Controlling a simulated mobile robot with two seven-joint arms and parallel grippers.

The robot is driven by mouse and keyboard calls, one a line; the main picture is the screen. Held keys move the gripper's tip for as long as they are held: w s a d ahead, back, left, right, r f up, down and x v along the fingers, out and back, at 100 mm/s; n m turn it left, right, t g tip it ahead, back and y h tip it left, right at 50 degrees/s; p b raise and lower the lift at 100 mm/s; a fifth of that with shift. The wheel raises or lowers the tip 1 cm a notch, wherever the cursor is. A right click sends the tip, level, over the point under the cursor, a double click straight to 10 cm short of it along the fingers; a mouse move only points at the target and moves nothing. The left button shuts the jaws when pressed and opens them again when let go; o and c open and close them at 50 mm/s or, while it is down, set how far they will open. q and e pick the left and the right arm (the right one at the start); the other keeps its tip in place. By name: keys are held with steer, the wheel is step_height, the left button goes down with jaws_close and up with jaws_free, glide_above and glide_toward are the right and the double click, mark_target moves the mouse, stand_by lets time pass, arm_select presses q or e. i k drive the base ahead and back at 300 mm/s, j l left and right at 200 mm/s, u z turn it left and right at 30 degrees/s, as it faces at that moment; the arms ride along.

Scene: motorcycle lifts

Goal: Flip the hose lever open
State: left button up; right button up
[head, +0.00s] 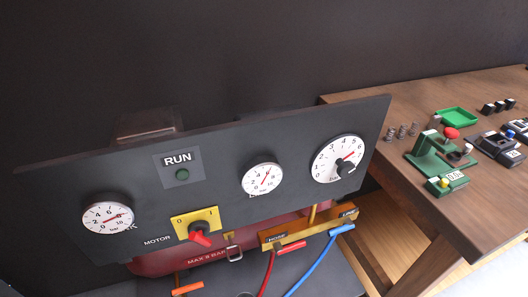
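A brass manifold block (308,226) sits low on the right of the dark panel, with a HOSE label at its left and a LINE label at its right. A red lever handle (291,248) lies below the HOSE label, roughly along the block. A blue lever handle (342,229) lies below the LINE label. A red hose (267,273) and a blue hose (310,272) run down from the block. Whether the red handle is open or closed I cannot tell. Neither of my grippers is in view.
The panel (120,179) carries three gauges, a RUN lamp (182,174) and a red MOTOR switch (200,238) on a yellow plate. An orange handle (187,289) is at the bottom left. A wooden bench (400,113) with a green tray (457,118) and small devices stands right.

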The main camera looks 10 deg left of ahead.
mark_target(279, 250)
steer(key=i+l+u, duration=0.1)
steer(key=l+u, duration=0.15)
steer(key=u, duration=0.2)
steer(key=l+u, duration=0.2)
steer(key=u, duration=0.25)
steer(key=k+j+z, duration=0.4)
steer(key=k+j, duration=0.2)
steer(key=j, duration=0.2)
